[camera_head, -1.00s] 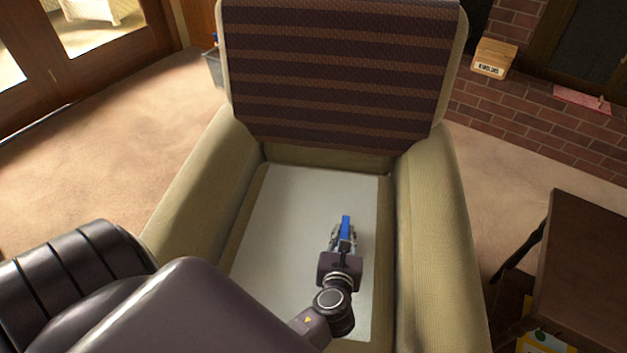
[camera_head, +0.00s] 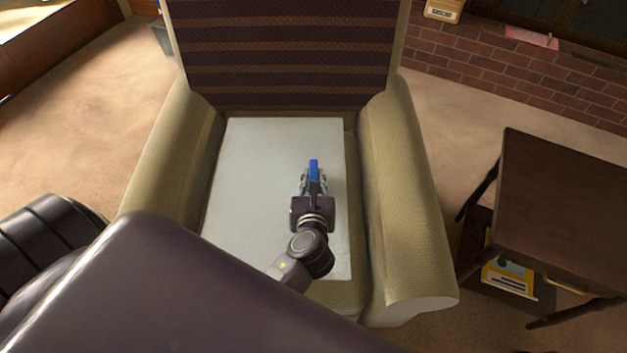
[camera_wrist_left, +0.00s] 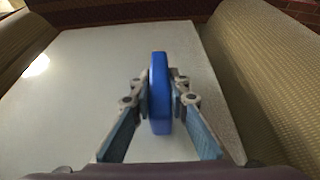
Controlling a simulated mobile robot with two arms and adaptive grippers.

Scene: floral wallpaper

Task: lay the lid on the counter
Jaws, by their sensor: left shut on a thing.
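The lid (camera_head: 314,169) is a blue disc, seen nearly edge-on. My left gripper (camera_head: 313,182) is shut on it, with a finger on each side, and the lid stands upright between them. In the left wrist view the lid (camera_wrist_left: 160,95) is in the middle, between the fingertips of the gripper (camera_wrist_left: 160,98). Both are over a flat pale slab (camera_head: 255,190) lying on an armchair seat, toward its right side. I cannot tell whether the lid touches the slab. No other surface that looks like a counter is in view. My right gripper is not in view.
The armchair's padded arms (camera_head: 405,200) rise on both sides of the slab, and its striped back (camera_head: 285,60) stands behind. A dark wooden table (camera_head: 570,200) is at the right, with a yellow item (camera_head: 505,275) on its lower shelf. The slab's left part is bare.

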